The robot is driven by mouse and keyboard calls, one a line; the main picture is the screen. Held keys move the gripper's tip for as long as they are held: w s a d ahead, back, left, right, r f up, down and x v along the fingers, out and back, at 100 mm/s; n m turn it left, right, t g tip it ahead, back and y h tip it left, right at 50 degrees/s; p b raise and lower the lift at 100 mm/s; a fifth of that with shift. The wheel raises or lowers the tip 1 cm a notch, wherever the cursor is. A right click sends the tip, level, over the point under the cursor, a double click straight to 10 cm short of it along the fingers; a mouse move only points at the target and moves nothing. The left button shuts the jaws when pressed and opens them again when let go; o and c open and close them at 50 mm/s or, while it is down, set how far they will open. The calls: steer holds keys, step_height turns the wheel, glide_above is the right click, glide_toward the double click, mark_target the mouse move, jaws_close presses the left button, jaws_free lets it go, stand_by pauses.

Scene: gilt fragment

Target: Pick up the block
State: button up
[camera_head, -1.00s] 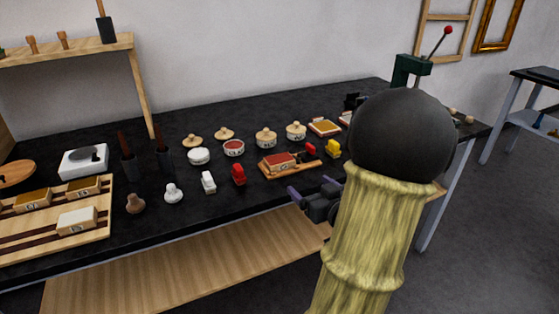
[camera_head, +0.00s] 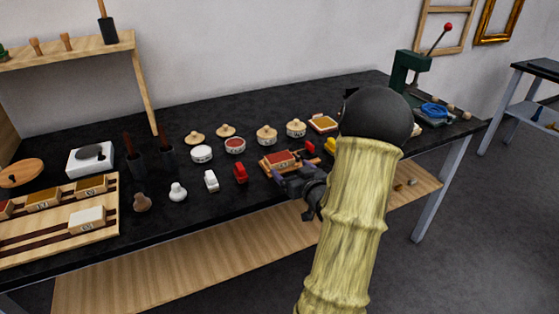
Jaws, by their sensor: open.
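A red-topped block with a pale, marked front (camera_head: 279,159) lies on a small wooden board (camera_head: 265,164) toward the front of the black table. My gripper (camera_head: 288,174) is open at the front right of this block, its dark fingers overlapping the board in the picture. I cannot tell whether it touches the block. My arm hides part of the table to the right. Other blocks sit in a wooden rack at the left: a white-topped one (camera_head: 88,218) and brown-topped ones (camera_head: 43,198).
A red stamp-like piece (camera_head: 241,174) and a white one (camera_head: 211,181) stand left of the board. A yellow piece (camera_head: 330,146) is close on the right. A green press (camera_head: 405,72) stands far right.

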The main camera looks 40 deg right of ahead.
mark_target(283, 162)
steer(key=shift+w+d, duration=0.15)
steer(key=shift+w, duration=0.45)
steer(key=shift+x, duration=2.65)
steer(key=c, duration=0.6)
